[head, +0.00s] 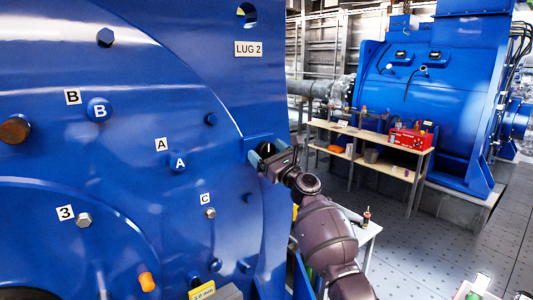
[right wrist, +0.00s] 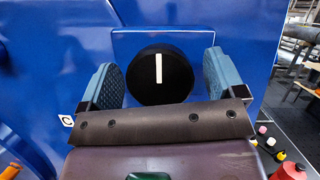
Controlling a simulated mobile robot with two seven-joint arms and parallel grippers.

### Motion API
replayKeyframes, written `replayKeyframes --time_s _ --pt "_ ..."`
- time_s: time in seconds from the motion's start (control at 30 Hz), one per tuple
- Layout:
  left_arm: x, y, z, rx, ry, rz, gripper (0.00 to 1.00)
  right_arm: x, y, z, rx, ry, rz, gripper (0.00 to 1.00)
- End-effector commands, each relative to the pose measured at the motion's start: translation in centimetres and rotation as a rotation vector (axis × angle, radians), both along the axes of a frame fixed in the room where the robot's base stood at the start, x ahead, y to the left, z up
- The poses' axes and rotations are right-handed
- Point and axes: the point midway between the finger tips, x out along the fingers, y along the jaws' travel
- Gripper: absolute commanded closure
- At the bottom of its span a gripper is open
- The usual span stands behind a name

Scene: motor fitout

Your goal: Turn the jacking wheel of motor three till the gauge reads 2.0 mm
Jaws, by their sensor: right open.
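The big blue motor housing (head: 120,75) fills the left of the head view; a "3" label (head: 65,212) is on it. The jacking wheel is a round black knob with a white line (right wrist: 158,68), on a blue plate (right wrist: 125,42). The line stands about upright in the right wrist view. My right gripper (right wrist: 160,78) is open, one finger on each side of the wheel with a gap at both. In the head view, my right gripper (head: 266,153) is at the housing's right edge and mostly hides the wheel. My left gripper is out of view.
A yellow label (head: 202,291) on a grey box is cut off at the bottom; it seems to read 2.0 mm, and I see no gauge needle. Lettered bolts and an orange plug (head: 146,282) stick out of the housing. A wooden bench (head: 375,150) with a red box (head: 410,139) stands behind.

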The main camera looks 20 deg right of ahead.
Motion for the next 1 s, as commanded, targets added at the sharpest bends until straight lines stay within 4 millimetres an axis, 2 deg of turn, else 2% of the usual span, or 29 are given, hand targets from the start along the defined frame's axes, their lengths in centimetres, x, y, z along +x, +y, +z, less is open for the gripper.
replayKeyframes --time_s 0.33,0.67,1.0 --pt "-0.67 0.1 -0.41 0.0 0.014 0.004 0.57 0.25 0.12 0.14 0.0 0.0 0.0 0.11" --pt "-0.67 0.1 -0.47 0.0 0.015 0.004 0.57 0.24 0.12 0.12 0.0 0.0 0.0 0.6" --pt "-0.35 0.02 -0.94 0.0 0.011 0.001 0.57 0.26 0.11 -0.06 -0.049 -0.017 0.0 0.61"
